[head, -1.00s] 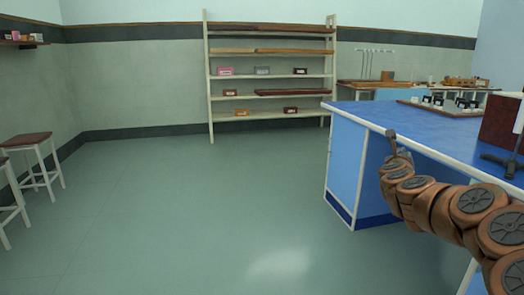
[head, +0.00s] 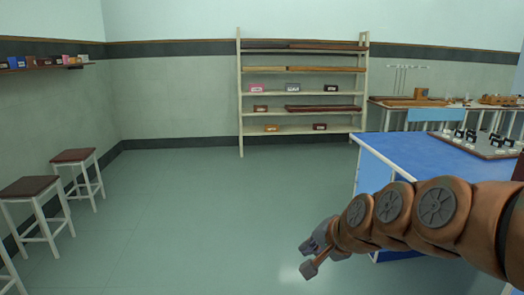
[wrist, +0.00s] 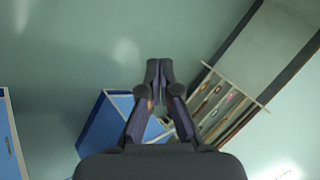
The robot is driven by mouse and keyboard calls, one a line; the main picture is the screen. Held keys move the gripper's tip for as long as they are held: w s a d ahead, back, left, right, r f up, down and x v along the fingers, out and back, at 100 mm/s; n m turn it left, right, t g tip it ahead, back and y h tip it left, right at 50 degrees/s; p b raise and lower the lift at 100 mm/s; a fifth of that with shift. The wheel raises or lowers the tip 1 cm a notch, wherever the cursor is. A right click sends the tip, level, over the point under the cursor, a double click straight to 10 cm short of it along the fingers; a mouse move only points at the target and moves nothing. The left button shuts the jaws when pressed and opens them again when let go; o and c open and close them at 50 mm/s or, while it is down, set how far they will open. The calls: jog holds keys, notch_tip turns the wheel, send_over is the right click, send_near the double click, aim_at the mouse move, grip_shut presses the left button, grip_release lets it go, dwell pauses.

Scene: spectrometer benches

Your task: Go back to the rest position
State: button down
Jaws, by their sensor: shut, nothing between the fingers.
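My gripper (head: 314,257) is at the end of my copper-coloured arm, low in the right half of the head view. It hangs over open floor, left of the blue bench (head: 425,155). In the wrist view my gripper (wrist: 159,68) points up the picture with its two dark fingers together and nothing between them. Part of the bench is hidden behind my arm in the head view.
A shelf rack (head: 302,90) stands at the far wall. Several stools (head: 76,157) stand at the left under a wall shelf (head: 50,68). A side table (head: 450,103) is at the back right. The floor (head: 180,215) in the middle is clear.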

jog(key=s+d+r+n+g+h+p, duration=0.1)
jog(key=s+d+n+g+p, duration=0.1)
jog(key=s, duration=0.8)
jog(key=s+d+n+g+h+p, duration=0.2)
jog(key=s+d+n+g+p, duration=0.1)
jog(key=s, duration=0.7)
jog(key=s+d+r+n+g+h+p, duration=0.1)
jog(key=s+d+n+g+p, duration=0.1)
jog(key=s+p, duration=0.4)
jog(key=s+n+g, duration=0.1)
jog(key=s+g, duration=0.1)
jog(key=s, duration=0.1)
jog(key=shift+s+d+r, duration=0.3)
jog(key=shift+s+d, duration=0.1)
jog(key=shift+d, duration=0.1)
